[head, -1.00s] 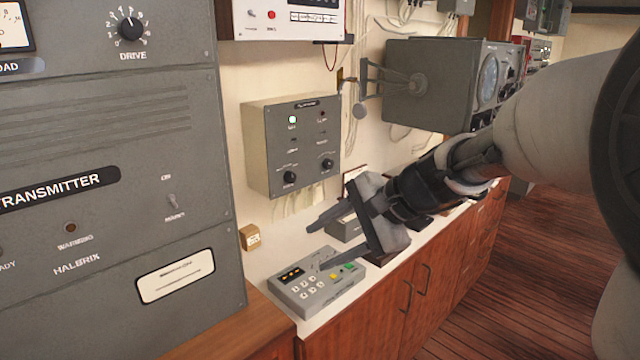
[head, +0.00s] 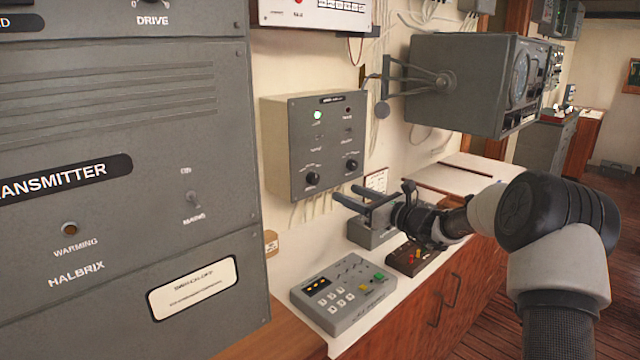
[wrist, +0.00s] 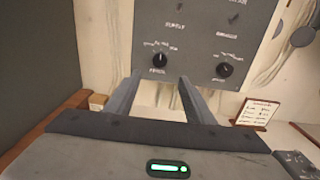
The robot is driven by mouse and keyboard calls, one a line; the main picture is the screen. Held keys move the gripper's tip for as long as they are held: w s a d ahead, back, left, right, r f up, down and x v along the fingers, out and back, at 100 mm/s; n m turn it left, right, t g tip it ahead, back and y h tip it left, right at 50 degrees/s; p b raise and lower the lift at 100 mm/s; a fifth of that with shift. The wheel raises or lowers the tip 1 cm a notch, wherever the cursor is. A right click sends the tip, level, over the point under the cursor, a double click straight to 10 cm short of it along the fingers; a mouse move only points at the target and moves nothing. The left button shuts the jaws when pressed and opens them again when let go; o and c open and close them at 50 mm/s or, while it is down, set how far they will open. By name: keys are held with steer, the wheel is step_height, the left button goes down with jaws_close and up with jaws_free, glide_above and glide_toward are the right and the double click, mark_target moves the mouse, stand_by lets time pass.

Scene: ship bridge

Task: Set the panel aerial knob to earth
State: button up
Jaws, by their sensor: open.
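A grey panel box (head: 330,150) hangs on the wall with a lit green lamp. It has two black knobs low on its front, a left knob (head: 313,179) and a right knob (head: 351,165). In the wrist view the left knob (wrist: 160,60) and right knob (wrist: 224,70) show white pointer marks. Their labels are too blurred to read, so I cannot tell which is the aerial knob. My gripper (head: 345,195) is open and empty, just below the panel's lower edge in the picture. In the wrist view its fingers (wrist: 160,80) point toward the left knob, apart from it.
A keypad unit (head: 342,292) sits on the white counter below. A large transmitter cabinet (head: 120,200) stands at left. A grey display unit (head: 470,85) juts from the wall at right. A small framed card (wrist: 257,113) stands right of my fingers.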

mark_target(316, 180)
steer(key=x, duration=1.2)
steer(key=shift+a+f+p, duration=0.1)
steer(key=shift+a+p, duration=0.05)
steer(key=shift+p, duration=0.2)
steer(key=c, duration=1.1)
